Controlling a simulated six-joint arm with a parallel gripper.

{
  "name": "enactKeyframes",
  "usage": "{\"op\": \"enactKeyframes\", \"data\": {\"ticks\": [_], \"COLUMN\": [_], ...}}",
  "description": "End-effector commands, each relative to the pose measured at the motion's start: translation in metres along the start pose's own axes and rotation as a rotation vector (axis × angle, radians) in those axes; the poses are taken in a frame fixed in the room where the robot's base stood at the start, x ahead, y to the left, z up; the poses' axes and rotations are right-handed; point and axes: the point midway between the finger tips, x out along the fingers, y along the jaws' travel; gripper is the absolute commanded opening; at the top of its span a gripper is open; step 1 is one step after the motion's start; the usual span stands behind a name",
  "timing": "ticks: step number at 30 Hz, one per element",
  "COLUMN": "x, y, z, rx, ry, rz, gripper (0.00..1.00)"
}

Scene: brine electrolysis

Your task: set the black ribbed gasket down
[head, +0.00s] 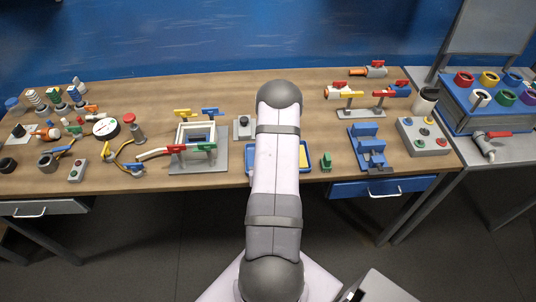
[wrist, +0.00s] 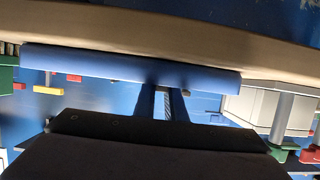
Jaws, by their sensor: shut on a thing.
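In the wrist view my gripper (wrist: 164,92) shows as two dark fingers beyond its wide black body. It is shut on the black ribbed gasket (wrist: 167,106), of which only a small dark ribbed strip shows between the fingers. A long blue bar (wrist: 90,65), perhaps a tray wall, lies across the view just past the fingertips. I cannot tell whether the gasket touches anything. In the head view my arm hides the gripper and the gasket.
A blue tray (head: 308,150) with a yellow inside shows beside my arm. A green block (head: 326,162) and a blue vise-like fixture (head: 369,146) stand to its right. A white frame with valves (head: 196,150) and a small grey block (head: 243,128) stand to the left.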

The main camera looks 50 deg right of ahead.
Motion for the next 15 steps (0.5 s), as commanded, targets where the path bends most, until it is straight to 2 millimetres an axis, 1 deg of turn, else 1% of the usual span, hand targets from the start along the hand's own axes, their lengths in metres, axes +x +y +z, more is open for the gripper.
{"op": "enactKeyframes", "data": {"ticks": [6,7,8,9,15], "x": [0.0020,0.0014,0.0013,0.0012,0.0012], "y": [0.0000,0.0000,0.0000,0.0000,0.0000], "z": [0.0055,0.0041,0.0038,0.0038,0.0038], "rx": [0.000,0.000,0.000,0.000,0.000], "ry": [0.000,0.000,0.000,-0.001,-0.001], "rz": [0.000,0.000,0.000,0.000,0.000], "gripper": [0.00,0.17,0.25,0.29,0.29]}}
